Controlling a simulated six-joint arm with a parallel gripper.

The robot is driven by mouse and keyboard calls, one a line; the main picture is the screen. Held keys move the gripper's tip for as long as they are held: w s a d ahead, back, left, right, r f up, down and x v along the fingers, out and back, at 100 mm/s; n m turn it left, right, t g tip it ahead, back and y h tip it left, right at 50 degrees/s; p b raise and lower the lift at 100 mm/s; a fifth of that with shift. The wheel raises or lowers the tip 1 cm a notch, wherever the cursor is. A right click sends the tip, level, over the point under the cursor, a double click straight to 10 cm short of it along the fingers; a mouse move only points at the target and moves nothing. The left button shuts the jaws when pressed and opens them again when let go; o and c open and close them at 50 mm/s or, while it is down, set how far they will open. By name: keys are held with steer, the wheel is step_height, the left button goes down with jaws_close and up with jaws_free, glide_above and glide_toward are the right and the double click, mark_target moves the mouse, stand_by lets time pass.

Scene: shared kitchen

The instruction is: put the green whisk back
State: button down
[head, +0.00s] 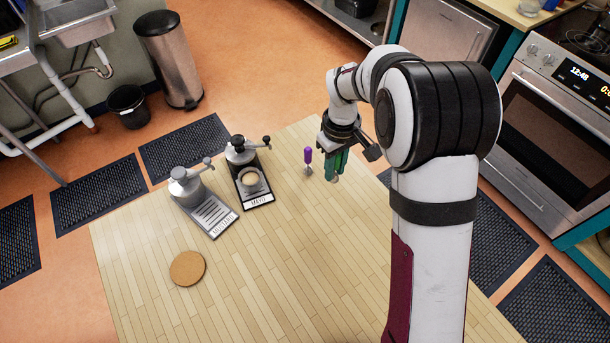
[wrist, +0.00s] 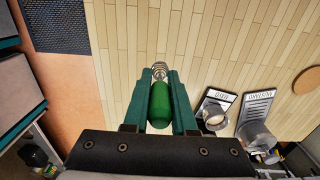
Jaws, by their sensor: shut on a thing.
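The green whisk (wrist: 160,104) is upright or nearly so, its thick green handle between the teal fingers of my gripper (wrist: 160,92). Its wire end (wrist: 160,70) points away from the wrist, over the wooden tabletop. In the head view my gripper (head: 335,164) is at the table's far right part, pointing down; the whisk there is mostly hidden by the fingers. I cannot tell whether its wires touch the wood. A purple whisk (head: 307,157) is upright just left of my gripper, apart from it.
The MAYO station (head: 249,180), with a pale-filled round cup (head: 251,178), is left of my gripper. The MUSTARD station (head: 207,206) is further left. A round cork mat (head: 187,268) lies at the front left. The wood (head: 290,250) between is clear.

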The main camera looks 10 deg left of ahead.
steer(key=a+f, duration=0.1)
steer(key=a, duration=0.1)
steer(key=a+f, duration=0.1)
steer(key=a, duration=0.1)
steer(key=a+f, duration=0.2)
steer(key=shift+w+a, duration=0.25)
steer(key=shift+w, duration=0.05)
steer(key=shift+a+f, duration=0.15)
steer(key=shift+f, duration=0.9)
steer(key=shift+a+f, duration=0.1)
steer(key=shift+f, duration=0.95)
steer(key=shift+f, duration=0.1)
steer(key=c, duration=0.7)
jaws_free()
